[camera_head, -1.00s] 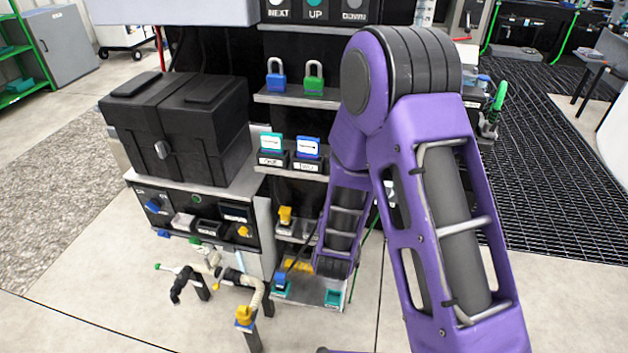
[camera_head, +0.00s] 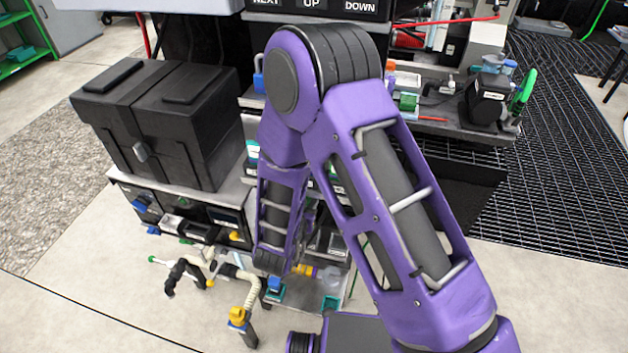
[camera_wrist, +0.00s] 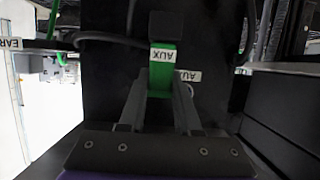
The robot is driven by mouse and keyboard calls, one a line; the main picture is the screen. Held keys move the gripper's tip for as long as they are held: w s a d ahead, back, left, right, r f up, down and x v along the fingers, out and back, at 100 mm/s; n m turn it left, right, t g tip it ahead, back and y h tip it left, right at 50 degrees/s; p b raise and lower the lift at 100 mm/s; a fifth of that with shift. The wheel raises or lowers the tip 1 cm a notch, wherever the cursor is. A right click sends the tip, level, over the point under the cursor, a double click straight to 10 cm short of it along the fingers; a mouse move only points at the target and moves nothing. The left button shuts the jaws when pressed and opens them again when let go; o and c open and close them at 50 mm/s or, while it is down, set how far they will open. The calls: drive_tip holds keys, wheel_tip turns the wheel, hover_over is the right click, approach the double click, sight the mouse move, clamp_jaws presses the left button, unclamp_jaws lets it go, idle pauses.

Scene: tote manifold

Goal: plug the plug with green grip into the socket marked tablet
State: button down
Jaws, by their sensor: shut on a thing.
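In the wrist view, my gripper (camera_wrist: 160,94) is shut on the plug with the green grip (camera_wrist: 161,72). The grip stands upright between the fingers and bears a white tag reading AUX. A dark block and a dark cable show at its top end, against a black panel. A second AUX label (camera_wrist: 189,76) is seen just right of the fingers. In the head view, my purple arm covers the gripper and the plug. I cannot make out a socket marked tablet in either view.
A black case (camera_head: 165,120) sits on the bench at left. Below it, bent hoses (camera_head: 240,285) stick out near the floor. A shelf (camera_head: 450,122) with loose items is at right. In the wrist view, dark walls stand close around my gripper.

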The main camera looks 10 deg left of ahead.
drive_tip(key=shift+w+f, duration=0.15)
drive_tip(key=shift+w, duration=0.05)
drive_tip(key=shift+f+b, duration=2.95)
drive_tip(key=shift+f, duration=0.8)
drive_tip(key=shift+f+b, duration=0.35)
drive_tip(key=shift+f, duration=1.75)
drive_tip(key=c, duration=0.5)
unclamp_jaws()
drive_tip(key=shift+s, duration=0.1)
drive_tip(key=shift+s, duration=0.1)
drive_tip(key=p+v, duration=0.1)
drive_tip(key=v, duration=1.6)
drive_tip(key=shift+s+p, duration=0.1)
drive_tip(key=shift+p, duration=0.3)
